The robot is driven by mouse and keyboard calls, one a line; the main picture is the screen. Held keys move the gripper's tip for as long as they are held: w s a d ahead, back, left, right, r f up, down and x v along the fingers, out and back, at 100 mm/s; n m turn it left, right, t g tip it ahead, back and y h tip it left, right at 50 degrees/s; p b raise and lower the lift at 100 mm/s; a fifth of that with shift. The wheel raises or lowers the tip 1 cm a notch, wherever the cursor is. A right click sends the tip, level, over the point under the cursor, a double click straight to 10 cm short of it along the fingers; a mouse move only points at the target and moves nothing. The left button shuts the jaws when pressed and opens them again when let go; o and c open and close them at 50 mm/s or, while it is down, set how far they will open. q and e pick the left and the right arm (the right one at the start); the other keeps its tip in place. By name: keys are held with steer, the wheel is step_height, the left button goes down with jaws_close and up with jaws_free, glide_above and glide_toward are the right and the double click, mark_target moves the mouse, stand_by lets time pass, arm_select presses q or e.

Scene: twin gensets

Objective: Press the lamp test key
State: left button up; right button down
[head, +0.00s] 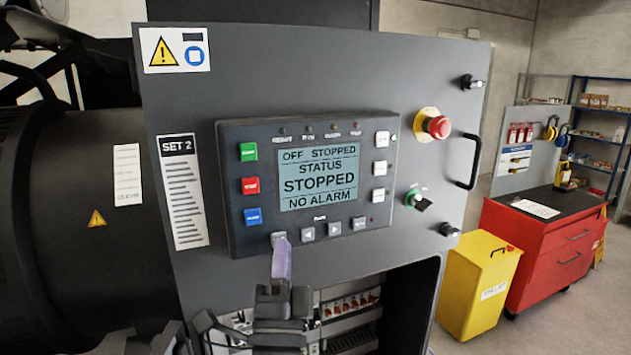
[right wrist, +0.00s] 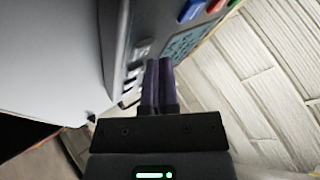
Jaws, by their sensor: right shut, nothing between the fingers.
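The controller (head: 310,180) is a dark panel unit with a lit screen (head: 319,177) reading STATUS STOPPED and NO ALARM. Small grey keys run along its bottom edge and pale keys stand right of the screen. Their labels are too small to tell which is the lamp test key. My right gripper (head: 281,243) is shut and empty, its purple fingers pointing up at the leftmost bottom key (head: 279,236), partly covering it. In the right wrist view the shut fingertips (right wrist: 159,63) are close to the panel face; I cannot tell whether they touch. My left gripper is not in view.
Green (head: 248,151), red (head: 250,185) and blue (head: 252,216) keys line the controller's left side. A red emergency stop (head: 437,126) and a rotary switch (head: 416,199) are to its right. An open wiring bay (head: 350,312) lies below. A yellow bin (head: 476,290) stands at right.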

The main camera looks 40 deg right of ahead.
steer(key=shift+w+d, duration=0.1)
steer(key=shift+w, duration=0.3)
stand_by(0.5)
steer(key=s+a+p, duration=0.2)
steer(key=s, duration=0.5)
steer(key=shift+s, duration=0.3)
stand_by(0.3)
stand_by(0.5)
